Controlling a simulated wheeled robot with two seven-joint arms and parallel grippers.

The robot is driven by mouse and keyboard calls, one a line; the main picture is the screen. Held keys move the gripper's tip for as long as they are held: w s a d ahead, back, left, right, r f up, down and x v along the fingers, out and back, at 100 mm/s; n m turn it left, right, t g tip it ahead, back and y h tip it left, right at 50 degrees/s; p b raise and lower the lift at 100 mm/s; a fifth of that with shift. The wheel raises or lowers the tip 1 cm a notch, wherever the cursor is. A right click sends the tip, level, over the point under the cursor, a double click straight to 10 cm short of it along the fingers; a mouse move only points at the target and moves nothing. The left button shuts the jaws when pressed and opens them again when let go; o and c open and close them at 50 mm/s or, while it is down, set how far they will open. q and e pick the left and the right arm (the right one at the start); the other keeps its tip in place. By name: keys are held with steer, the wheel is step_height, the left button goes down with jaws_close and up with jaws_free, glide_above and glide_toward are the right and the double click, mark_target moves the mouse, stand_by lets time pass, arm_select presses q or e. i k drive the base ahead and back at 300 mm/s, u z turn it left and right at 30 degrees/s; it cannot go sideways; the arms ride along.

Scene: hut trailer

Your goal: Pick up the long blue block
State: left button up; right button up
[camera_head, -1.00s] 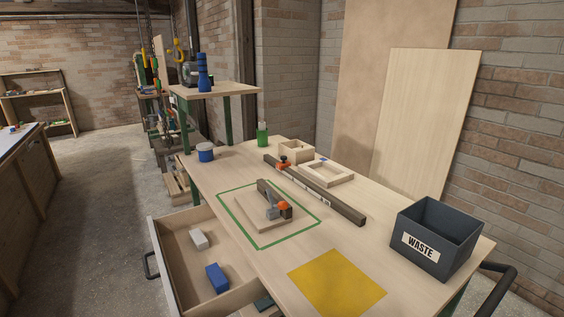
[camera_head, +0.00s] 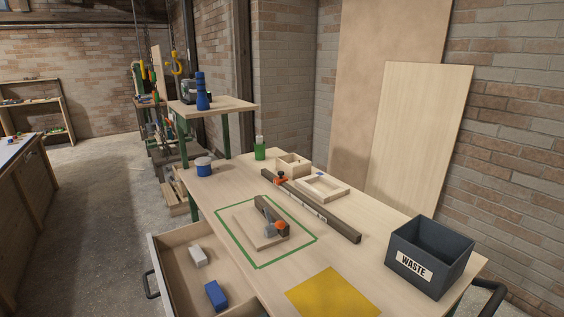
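A long blue block (camera_head: 216,295) lies in the open drawer (camera_head: 165,270) at the lower left of the head view, below the tabletop. A light grey block (camera_head: 198,257) lies behind it in the same drawer. Neither of my grippers shows in the head view.
The workbench (camera_head: 232,190) holds a wooden board with a clamp (camera_head: 273,226) inside a green outline, a long dark bar (camera_head: 325,214), a yellow square (camera_head: 331,294) and a black waste bin (camera_head: 430,256). A blue-and-white tub (camera_head: 204,167) stands near the left edge. Open floor lies left of the drawer.

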mark_target(219, 301)
steer(key=z, duration=0.05)
steer(key=k, duration=1.1)
steer(key=u, duration=0.95)
steer(key=i, duration=1.1)
steer(key=z, duration=0.15)
